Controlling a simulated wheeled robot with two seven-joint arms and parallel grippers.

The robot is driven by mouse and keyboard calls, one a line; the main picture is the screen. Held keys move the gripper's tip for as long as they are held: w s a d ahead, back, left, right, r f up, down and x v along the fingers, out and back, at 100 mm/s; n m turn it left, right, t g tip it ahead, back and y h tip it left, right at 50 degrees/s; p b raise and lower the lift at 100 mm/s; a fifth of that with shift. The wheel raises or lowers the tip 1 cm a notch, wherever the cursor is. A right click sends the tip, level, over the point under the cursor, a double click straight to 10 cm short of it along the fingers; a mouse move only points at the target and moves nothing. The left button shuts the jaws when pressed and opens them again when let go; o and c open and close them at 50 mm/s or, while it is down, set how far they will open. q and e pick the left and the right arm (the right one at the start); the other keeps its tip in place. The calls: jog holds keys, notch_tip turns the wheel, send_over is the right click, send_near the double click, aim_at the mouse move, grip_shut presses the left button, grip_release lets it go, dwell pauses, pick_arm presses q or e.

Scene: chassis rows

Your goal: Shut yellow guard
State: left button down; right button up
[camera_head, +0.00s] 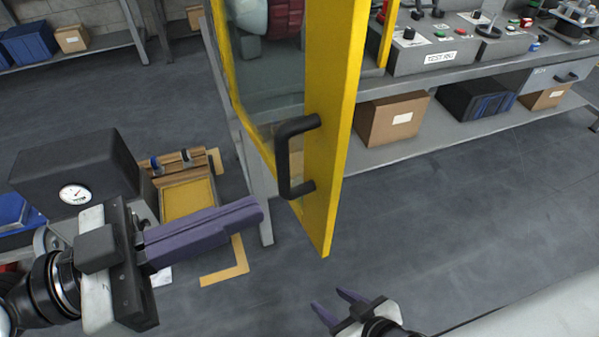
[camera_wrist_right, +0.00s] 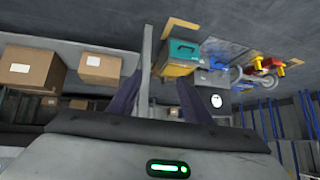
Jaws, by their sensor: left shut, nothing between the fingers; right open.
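The yellow guard (camera_head: 333,130) is a framed clear-panel door standing open, its free edge swung out toward me in the head view. A black bar handle (camera_head: 284,160) is fixed on its yellow edge post. My left gripper (camera_head: 258,212) is shut and empty; its purple fingers point right, with their tips just left of and below the handle, and I see no clear contact. My right gripper (camera_head: 333,302) is open and empty, low and right of the guard. Its fingers (camera_wrist_right: 168,98) also show in the right wrist view, with nothing between them.
A bench with a test rig panel (camera_head: 430,54) stands behind the guard, with cardboard boxes (camera_head: 391,119) on its lower shelf. A dark box with a gauge (camera_head: 75,170) and a wooden tray (camera_head: 190,198) lie at left. The floor right of the guard is clear.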

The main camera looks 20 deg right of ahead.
aim_at(327, 179)
pick_arm(q)
jog(key=d, duration=0.2)
jog(key=d+p, duration=0.1)
jog(key=d, duration=0.1)
jog(key=w+d+p, duration=0.1)
jog(key=d, duration=0.1)
jog(key=shift+d+r, duration=0.2)
jog(key=shift+d, duration=0.05)
jog(key=shift+w+d+f+p, duration=0.2)
jog(key=shift+d+p, duration=0.1)
jog(key=shift+d, duration=0.45)
jog(key=shift+d, duration=0.15)
